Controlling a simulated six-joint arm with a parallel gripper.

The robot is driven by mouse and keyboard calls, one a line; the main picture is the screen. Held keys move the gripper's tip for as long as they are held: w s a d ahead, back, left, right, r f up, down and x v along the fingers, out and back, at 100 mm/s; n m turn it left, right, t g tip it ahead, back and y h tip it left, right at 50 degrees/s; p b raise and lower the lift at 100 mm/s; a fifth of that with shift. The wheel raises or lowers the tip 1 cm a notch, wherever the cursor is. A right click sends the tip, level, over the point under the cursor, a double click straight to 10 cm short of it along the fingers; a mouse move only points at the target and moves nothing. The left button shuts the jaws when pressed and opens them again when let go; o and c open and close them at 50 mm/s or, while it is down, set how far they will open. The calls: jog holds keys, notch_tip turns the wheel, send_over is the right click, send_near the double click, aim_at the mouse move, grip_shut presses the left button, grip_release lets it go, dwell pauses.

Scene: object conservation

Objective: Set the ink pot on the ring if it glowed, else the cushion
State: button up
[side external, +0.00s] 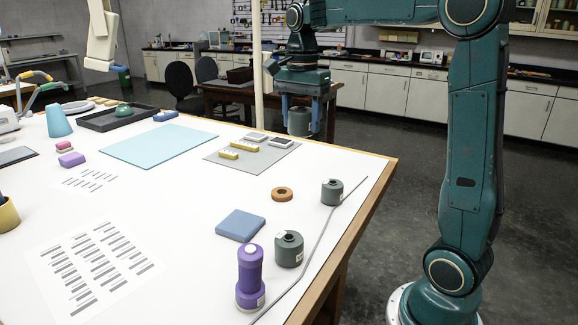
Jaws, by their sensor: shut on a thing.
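My gripper (301,115) is shut on a dark grey-green ink pot (299,125). It holds the pot upright, pointing down, near the table's far right edge; its exact height over the table is hard to tell. No glow shows on the pot. The brown ring (282,199) lies flat on the white table, nearer the camera than my gripper, and nothing is on it. The blue square cushion (240,226) lies left of and nearer than the ring, with its top bare. Two similar dark pots stand on the table, one right of the ring (332,193) and one beside the cushion (289,251).
A purple bottle (250,285) stands near the front. A thin grey cable (318,243) runs along the right edge. A grey mat (247,166) bears small yellow and dark items. A light blue mat (158,146) lies further left. Printed sheets (95,268) lie at front left.

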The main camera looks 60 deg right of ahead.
jog(key=w+d+n, duration=0.1)
jog(key=w+d, duration=0.3)
jog(key=w, duration=0.4)
jog(key=shift+r, duration=0.3)
jog(key=shift+d+f, duration=0.1)
notch_tip(320, 180, down, 20)
jog(key=shift+r, duration=0.1)
dwell(0.7)
jog(key=o, duration=1.1)
jog(key=shift+c, duration=0.2)
notch_tip(320, 180, up, 12)
jog(key=shift+s, duration=0.1)
dwell(0.4)
